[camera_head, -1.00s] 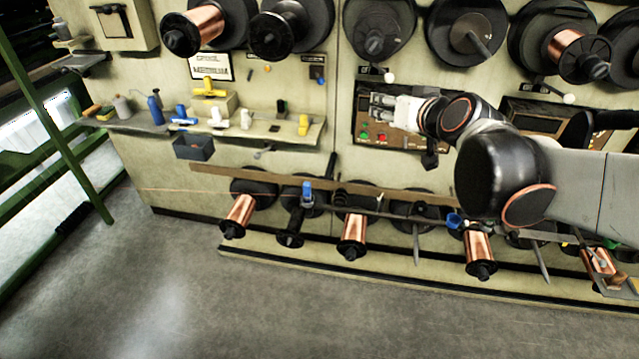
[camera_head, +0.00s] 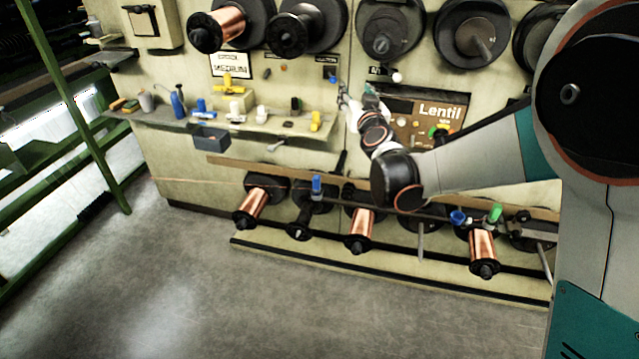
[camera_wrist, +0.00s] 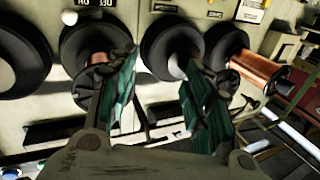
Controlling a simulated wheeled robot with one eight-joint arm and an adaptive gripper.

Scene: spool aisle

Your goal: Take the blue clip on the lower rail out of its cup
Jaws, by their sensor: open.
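A blue clip (camera_head: 317,186) stands upright at the lower rail (camera_head: 385,202), between two copper spools in the head view. Its cup is small and dark there, hard to make out. My gripper (camera_head: 355,92) is up in front of the wall, above and to the right of the blue clip, well apart from it. In the wrist view my gripper (camera_wrist: 163,95) has its two teal fingers spread with nothing between them. I cannot make out the blue clip in the wrist view.
A blue cup (camera_head: 458,217) and a green clip (camera_head: 495,213) are farther right along the lower rail. A shelf (camera_head: 265,128) holds bottles and coloured clips. Upper spools (camera_head: 290,33) jut from the wall. The grey floor (camera_head: 190,270) in front is clear.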

